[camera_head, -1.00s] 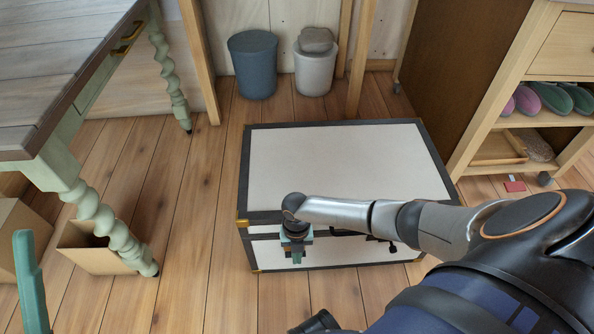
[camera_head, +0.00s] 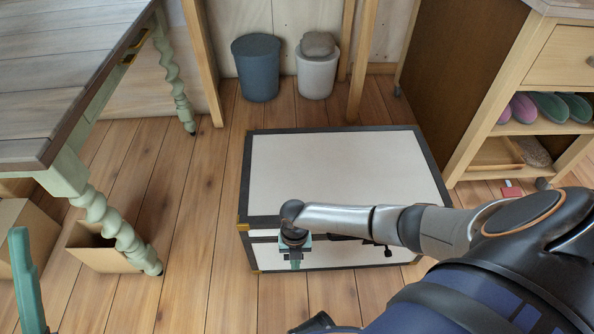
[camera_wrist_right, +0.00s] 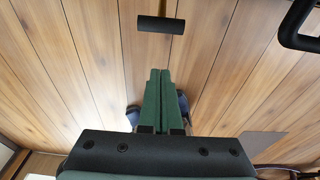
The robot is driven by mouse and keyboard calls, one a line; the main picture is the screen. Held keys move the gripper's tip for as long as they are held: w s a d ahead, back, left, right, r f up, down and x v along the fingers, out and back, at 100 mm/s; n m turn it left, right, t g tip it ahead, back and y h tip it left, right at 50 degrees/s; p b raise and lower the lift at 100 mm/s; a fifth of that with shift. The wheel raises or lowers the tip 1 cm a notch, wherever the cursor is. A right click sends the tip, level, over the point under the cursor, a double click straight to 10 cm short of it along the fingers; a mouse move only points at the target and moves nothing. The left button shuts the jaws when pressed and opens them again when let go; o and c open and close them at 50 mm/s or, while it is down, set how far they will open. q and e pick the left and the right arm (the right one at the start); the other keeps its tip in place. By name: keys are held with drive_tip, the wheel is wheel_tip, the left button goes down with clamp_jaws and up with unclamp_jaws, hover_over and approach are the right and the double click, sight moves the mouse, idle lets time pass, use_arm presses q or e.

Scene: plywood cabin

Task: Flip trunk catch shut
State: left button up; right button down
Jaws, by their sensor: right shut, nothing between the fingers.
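The trunk (camera_head: 340,170) has a pale lid, dark edging and brass corners. It stands on the plank floor with its lid down. My right gripper (camera_head: 295,264) is in front of the trunk's front face, left of its middle, fingers pointing down. In the right wrist view its green fingers (camera_wrist_right: 160,98) are together and empty. A short black bar (camera_wrist_right: 160,24) lies ahead of the fingertips, apart from them; I cannot tell whether it is the catch. A dark fitting (camera_head: 388,252) shows on the trunk's front, right of the gripper. My forearm hides part of the front.
A mint table (camera_head: 60,120) with twisted legs stands left, an open cardboard box (camera_head: 95,258) by its leg. Two bins (camera_head: 256,70) stand behind the trunk. A shelf unit (camera_head: 500,140) is at right. A teal upright piece (camera_head: 25,285) is at the left edge. Floor left of the trunk is clear.

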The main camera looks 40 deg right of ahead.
drive_tip(key=w+d+r, duration=0.3)
drive_tip(key=w+r, duration=0.1)
drive_tip(key=r, duration=0.1)
drive_tip(key=shift+w+r+p, duration=0.3)
drive_tip(key=shift+w+p, duration=0.05)
drive_tip(key=shift+p, duration=0.1)
drive_tip(key=shift+a, duration=0.1)
